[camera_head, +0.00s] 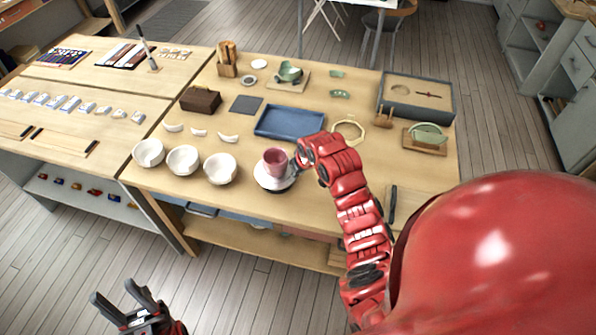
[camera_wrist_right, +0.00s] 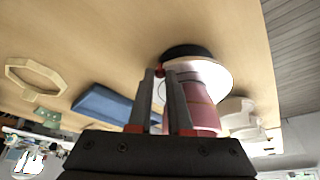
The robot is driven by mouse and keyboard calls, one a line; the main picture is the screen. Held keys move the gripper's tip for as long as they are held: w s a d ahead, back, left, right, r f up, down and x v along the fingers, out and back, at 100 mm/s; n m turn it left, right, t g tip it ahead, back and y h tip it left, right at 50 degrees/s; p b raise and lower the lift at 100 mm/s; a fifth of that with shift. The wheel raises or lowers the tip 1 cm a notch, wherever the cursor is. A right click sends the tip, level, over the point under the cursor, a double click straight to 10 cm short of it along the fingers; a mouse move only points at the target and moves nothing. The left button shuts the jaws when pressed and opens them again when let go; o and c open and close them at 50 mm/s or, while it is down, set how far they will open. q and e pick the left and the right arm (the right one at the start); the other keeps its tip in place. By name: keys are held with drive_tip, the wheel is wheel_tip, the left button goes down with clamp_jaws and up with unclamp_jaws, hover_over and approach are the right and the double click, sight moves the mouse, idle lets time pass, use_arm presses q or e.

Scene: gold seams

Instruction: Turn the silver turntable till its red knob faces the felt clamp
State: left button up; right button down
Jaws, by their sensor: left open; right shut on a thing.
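The silver turntable (camera_head: 268,184) stands near the front of the middle table with a pink cup (camera_head: 275,161) upright on it. In the right wrist view the turntable's pale disc (camera_wrist_right: 222,80) and dark base (camera_wrist_right: 187,50) show beside the fingers, with the cup (camera_wrist_right: 204,113) partly behind them. My right gripper (camera_head: 296,168) is at the turntable's right edge, shut on the small red knob (camera_wrist_right: 159,72). My left gripper (camera_head: 116,291) is open and empty, low in front of the table. A wooden holder with a green bowl piece (camera_head: 428,133) is at the right; I cannot tell whether it is the felt clamp.
White bowls (camera_head: 182,160) stand left of the turntable, with white shards behind them. A blue tray (camera_head: 290,122) lies behind it and an octagonal wooden frame (camera_head: 348,129) stands behind my right wrist. A grey-walled box (camera_head: 417,97) is at the back right.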

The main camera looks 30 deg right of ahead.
drive_tip(key=shift+a+f, duration=0.15)
drive_tip(key=c, duration=1.2)
unclamp_jaws()
drive_tip(key=o, duration=0.4)
drive_tip(key=shift+w, duration=0.1)
drive_tip(key=shift+c, duration=0.2)
